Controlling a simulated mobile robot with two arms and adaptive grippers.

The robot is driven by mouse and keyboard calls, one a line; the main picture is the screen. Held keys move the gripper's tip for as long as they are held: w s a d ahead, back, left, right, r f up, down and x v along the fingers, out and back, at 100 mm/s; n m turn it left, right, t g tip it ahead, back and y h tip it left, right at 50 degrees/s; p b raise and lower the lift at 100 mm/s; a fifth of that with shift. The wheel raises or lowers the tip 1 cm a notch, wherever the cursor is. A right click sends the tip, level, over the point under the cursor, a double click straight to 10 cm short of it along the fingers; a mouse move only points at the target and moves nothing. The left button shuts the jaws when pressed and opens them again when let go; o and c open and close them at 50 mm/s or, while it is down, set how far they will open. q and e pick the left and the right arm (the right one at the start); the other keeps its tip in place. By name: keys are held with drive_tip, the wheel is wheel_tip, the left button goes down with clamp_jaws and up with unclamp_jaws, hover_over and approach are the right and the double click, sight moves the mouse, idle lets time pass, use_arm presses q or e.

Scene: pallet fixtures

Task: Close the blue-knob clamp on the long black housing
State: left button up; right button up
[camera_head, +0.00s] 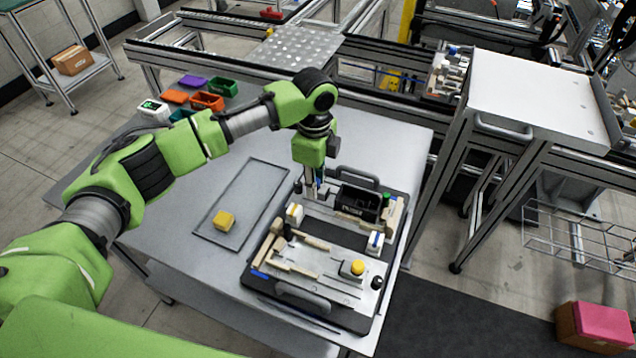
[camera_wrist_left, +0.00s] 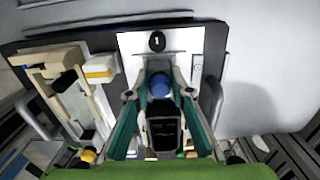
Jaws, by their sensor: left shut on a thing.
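My left gripper (camera_head: 314,188) points down at the far left part of the pallet fixture (camera_head: 262,262). In the left wrist view its two fingers (camera_wrist_left: 160,98) are closed in on the blue knob (camera_wrist_left: 159,84), one on each side. The blue knob is hidden behind the gripper in the head view. A black housing (camera_head: 358,203) sits in the far part of the fixture, just right of the gripper. I cannot make out the clamp's arm or whether it touches the housing. My right gripper is not in view.
Coloured bins (camera_head: 207,101) stand at the table's far left. The table left of the mat is clear.

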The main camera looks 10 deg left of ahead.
use_arm(q)
drive_tip(key=shift+d, duration=0.25)
drive_tip(key=shift+s+d+p, duration=0.2)
drive_tip(key=shift+d+p, duration=0.4)
drive_tip(key=shift+d, duration=0.25)
drive_tip(key=o, duration=0.9)
drive_tip(key=shift+d, duration=0.1)
drive_tip(key=shift+c, duration=0.2)
drive_tip(key=shift+a, duration=0.2)
drive_tip(key=shift+d, duration=0.1)
wheel_tip(320, 180, up, 8)
drive_tip(key=p, duration=0.8)
